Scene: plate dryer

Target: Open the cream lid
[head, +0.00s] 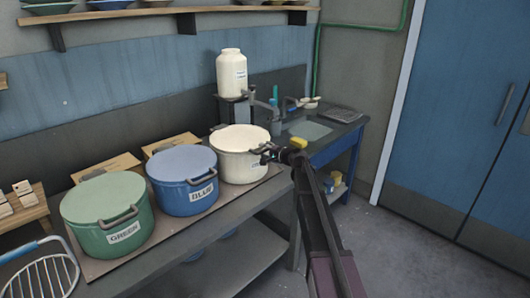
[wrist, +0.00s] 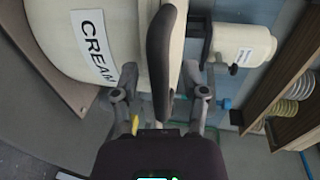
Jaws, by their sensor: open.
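The cream pot (head: 238,171) stands at the right end of the row of pots, with its cream lid (head: 238,137) on it. In the wrist view the pot's CREAM label (wrist: 93,46) shows sideways at the left. A dark handle (wrist: 161,62) crosses the middle of the wrist view, in front of the cream lid and rim. My gripper (head: 267,153) is at the right front of the pot, at lid height. In the wrist view my gripper (wrist: 161,95) is open, with one finger on each side of the handle. I cannot tell whether a finger touches it.
A blue pot (head: 184,184) and a green pot (head: 104,218) stand left of the cream pot on the bench. A white jar (head: 231,72) stands behind it. A sink counter (head: 345,125) with a yellow sponge (head: 298,143) is to the right. A wire rack (head: 45,278) is at lower left.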

